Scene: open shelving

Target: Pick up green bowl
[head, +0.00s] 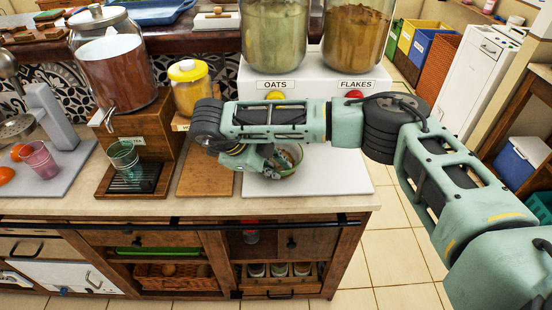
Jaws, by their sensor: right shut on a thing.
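The green bowl (288,173) is on or just above the white board at the right end of the counter. My right gripper (278,164) reaches down to it and is shut on its rim. The gripper and wrist hide much of the bowl's back and left side. I cannot tell whether the bowl touches the board. My left gripper is not in view.
Behind the arm stand two large jars, oats (275,40) and flakes (355,45), on a white dispenser base. To the left are a wooden board (206,178), a tea dispenser (113,65), and a yellow-lidded jar (190,90). The white board (345,175) has free room on its right.

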